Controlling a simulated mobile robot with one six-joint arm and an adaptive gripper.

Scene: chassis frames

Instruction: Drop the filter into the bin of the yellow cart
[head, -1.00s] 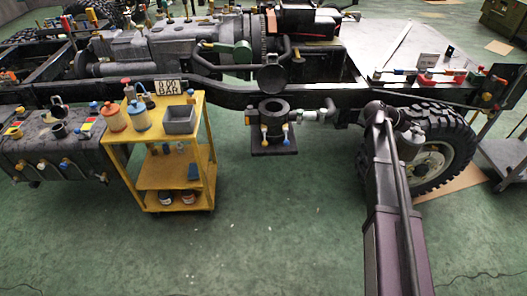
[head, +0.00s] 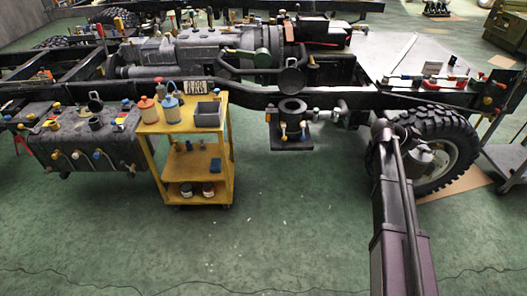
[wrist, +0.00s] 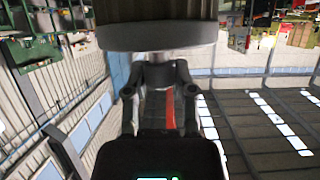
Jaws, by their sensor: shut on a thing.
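The yellow cart (head: 181,126) stands left of centre in the head view, in front of the truck chassis. A grey open bin (head: 207,119) sits at the right of its top shelf. My gripper (wrist: 160,92) is shut on the filter (wrist: 158,32), a dark cylinder with a wide grey rim that fills the top of the wrist view. In the head view my arm reaches up at the right, near the wheel, well to the right of the cart. The gripper's fingers and the filter cannot be made out clearly there.
The chassis rail (head: 350,98) runs behind the cart. A large wheel (head: 440,150) is close to my arm. Green floor (head: 290,220) is clear between cart and arm.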

